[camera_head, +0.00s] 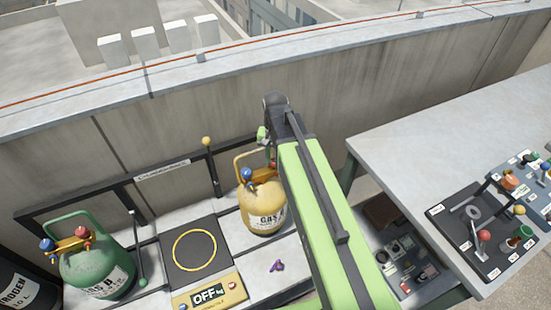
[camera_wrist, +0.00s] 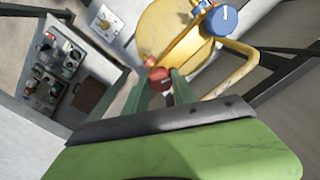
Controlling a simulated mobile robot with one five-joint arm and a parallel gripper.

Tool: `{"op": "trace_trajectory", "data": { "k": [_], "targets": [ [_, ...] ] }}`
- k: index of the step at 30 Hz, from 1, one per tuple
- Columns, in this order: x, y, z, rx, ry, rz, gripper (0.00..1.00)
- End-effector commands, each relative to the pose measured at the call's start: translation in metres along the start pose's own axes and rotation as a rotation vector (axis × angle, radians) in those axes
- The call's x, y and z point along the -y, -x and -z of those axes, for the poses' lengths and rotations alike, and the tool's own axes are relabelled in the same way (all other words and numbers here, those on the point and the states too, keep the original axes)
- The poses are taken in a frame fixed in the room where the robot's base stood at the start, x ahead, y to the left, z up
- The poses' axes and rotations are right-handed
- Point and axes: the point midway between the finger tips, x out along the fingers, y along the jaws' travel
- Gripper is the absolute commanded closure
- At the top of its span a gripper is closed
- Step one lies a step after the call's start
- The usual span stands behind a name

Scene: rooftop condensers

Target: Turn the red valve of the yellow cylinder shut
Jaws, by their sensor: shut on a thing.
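The yellow cylinder (camera_head: 263,212) with a "GAS" label stands upright on the bench in the head view, left of my arm. The red valve (camera_wrist: 159,76) is between the fingertips of my gripper (camera_wrist: 161,88). My gripper is shut on the red valve. Its exact turn angle cannot be told.
A green cylinder (camera_head: 98,268) with blue and red valves stands at the left. A scale (camera_head: 193,250) reading "OFF" lies between the cylinders. A small purple item (camera_head: 277,266) lies in front. A grey table (camera_head: 430,150) with tools is at the right; a parapet wall stands behind.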

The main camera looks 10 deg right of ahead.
Motion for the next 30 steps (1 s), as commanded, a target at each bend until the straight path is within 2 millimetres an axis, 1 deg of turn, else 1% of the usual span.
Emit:
{"op": "trace_trajectory", "data": {
  "k": [30],
  "targets": [
    [-0.0002,-0.0003,0.0003,-0.001,-0.95,-0.003,1.0]
  ]
}}
